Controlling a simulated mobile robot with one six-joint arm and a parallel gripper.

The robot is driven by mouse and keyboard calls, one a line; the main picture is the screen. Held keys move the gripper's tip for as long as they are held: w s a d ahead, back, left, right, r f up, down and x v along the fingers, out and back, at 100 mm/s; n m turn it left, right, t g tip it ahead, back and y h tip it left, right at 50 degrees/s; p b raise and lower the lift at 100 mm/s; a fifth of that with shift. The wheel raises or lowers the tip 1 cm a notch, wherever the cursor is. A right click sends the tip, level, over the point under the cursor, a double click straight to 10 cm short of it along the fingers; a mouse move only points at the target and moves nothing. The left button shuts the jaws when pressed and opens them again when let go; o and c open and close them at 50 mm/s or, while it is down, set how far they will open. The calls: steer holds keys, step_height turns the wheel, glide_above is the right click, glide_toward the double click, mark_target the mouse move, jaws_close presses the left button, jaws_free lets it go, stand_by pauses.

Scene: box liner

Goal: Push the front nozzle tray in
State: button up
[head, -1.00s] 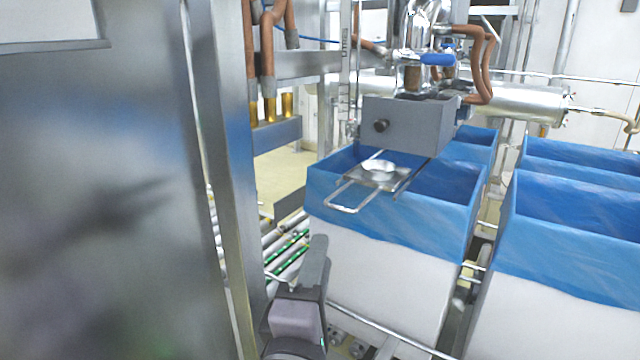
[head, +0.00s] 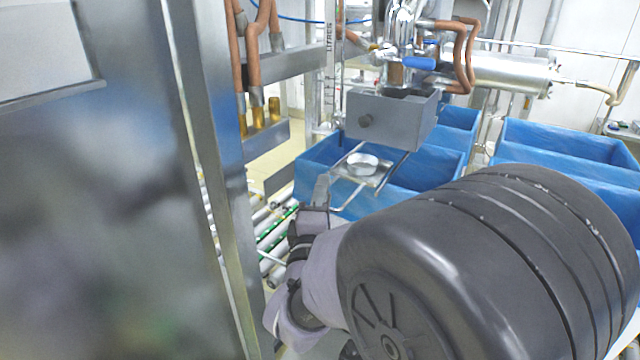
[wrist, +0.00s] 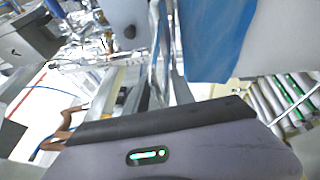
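The front nozzle tray (head: 377,176) is a small metal plate with a round dish (head: 362,163) on it. It sits on a wire frame that sticks out from under the grey nozzle box (head: 388,118), over a blue-lined box (head: 318,158). My gripper (head: 322,186) shows edge-on in the head view, close to the outer end of the wire frame. Whether it touches the frame is unclear. The finger gap cannot be made out. In the wrist view, the gripper body fills the bottom and blue liner (wrist: 215,38) is above it.
A steel post (head: 208,150) stands left of my arm. A roller conveyor (head: 275,235) runs below; its rollers also show in the wrist view (wrist: 292,97). More blue-lined boxes (head: 565,140) stand at the right. My large dark arm link covers the lower right.

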jaws_close()
steer(key=shift+w, duration=0.1)
